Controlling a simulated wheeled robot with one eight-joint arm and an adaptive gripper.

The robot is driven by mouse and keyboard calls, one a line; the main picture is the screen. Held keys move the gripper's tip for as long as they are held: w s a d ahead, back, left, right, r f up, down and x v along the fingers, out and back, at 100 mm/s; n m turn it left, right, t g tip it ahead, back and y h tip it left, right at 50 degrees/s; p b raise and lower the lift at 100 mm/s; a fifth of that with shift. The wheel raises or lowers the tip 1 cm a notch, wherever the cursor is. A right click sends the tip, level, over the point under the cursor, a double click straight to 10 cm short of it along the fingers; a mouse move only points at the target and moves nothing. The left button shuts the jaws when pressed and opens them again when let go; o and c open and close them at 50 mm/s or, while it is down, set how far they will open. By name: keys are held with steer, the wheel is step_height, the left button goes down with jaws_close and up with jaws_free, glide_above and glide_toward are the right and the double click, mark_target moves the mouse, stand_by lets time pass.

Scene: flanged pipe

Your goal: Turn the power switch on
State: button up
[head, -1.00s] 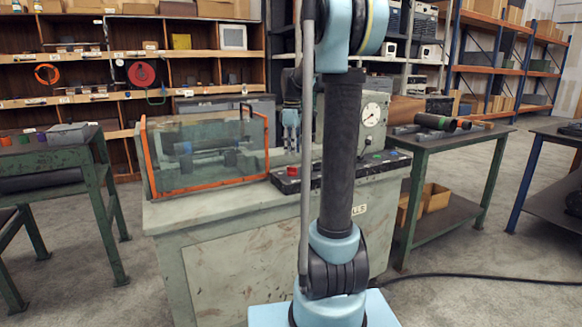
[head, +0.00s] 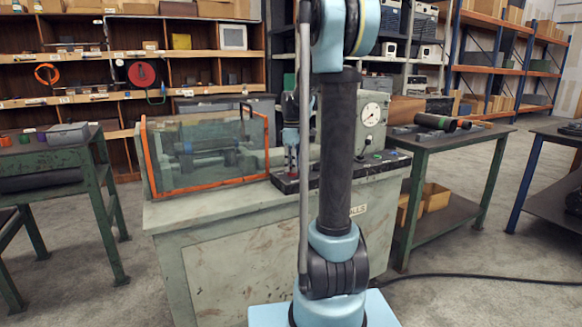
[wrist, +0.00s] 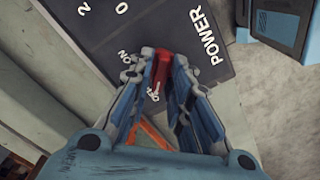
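The power switch is a red lever (wrist: 162,66) on a dark panel (wrist: 215,75) lettered POWER. In the wrist view it stands between the ON and OFF marks, and its lower end is by the OFF mark. My gripper (wrist: 163,58) has a fingertip on each side of the lever, very close to it. Whether the fingers press on it I cannot tell. In the head view my gripper (head: 291,152) points down over the left end of the panel (head: 282,184), with a bit of red below its fingers. My arm hides the panel's middle.
A clear guard box with an orange frame (head: 150,165) stands left of the panel on the grey-green cabinet (head: 250,260). A box with a round gauge (head: 371,114) stands behind it. Green tables stand at left (head: 90,160) and right (head: 460,140).

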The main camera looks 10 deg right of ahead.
steer(key=shift+a, duration=0.1)
jaws_close()
steer(key=shift+m, duration=0.3)
steer(key=m, duration=0.8)
steer(key=shift+m, duration=0.4)
steer(key=m, duration=0.4)
steer(key=shift+m, duration=2.2)
steer(key=o, duration=0.6)
jaws_free()
